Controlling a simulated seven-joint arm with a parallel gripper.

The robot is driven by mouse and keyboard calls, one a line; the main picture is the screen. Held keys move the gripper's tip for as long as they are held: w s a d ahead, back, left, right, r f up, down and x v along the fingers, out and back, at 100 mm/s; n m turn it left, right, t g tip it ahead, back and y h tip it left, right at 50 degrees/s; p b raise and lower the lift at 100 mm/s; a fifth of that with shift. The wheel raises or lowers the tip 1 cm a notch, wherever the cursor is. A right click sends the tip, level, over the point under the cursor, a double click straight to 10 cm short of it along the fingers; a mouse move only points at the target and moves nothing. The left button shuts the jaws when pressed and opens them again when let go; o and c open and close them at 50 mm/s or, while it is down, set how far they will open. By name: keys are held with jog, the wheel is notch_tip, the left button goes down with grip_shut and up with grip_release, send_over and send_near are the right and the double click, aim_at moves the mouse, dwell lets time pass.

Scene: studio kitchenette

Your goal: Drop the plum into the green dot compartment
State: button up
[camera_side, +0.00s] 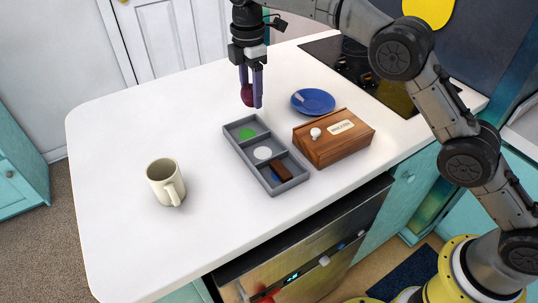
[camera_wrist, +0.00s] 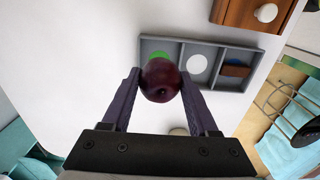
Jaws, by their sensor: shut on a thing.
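My gripper (camera_side: 251,88) is shut on the plum (camera_side: 246,96), a dark purple round fruit. It holds the plum in the air above the counter, just behind the tray's green end in the side view. In the wrist view the plum (camera_wrist: 161,80) sits between the fingertips (camera_wrist: 161,84) and overlaps part of the green dot (camera_wrist: 158,49). The grey tray (camera_side: 238,143) has three compartments in a row. The green dot (camera_side: 247,133) is in the far one, a white dot (camera_side: 262,153) in the middle, and a blue dot (camera_side: 275,176) in the near one, partly hidden by a brown block (camera_side: 281,170).
A wooden box (camera_side: 325,148) with a white knob stands right of the tray. A blue plate (camera_side: 313,101) lies behind the box. A cream mug (camera_side: 163,180) stands at the left. The white counter (camera_side: 120,135) is clear around the mug and left of the tray.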

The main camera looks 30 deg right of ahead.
jog(key=shift+f, duration=1.55)
jog(key=o, duration=1.5)
jog(key=shift+c, duration=0.2)
jog(key=shift+r, duration=3.75)
jog(key=shift+d, duration=0.1)
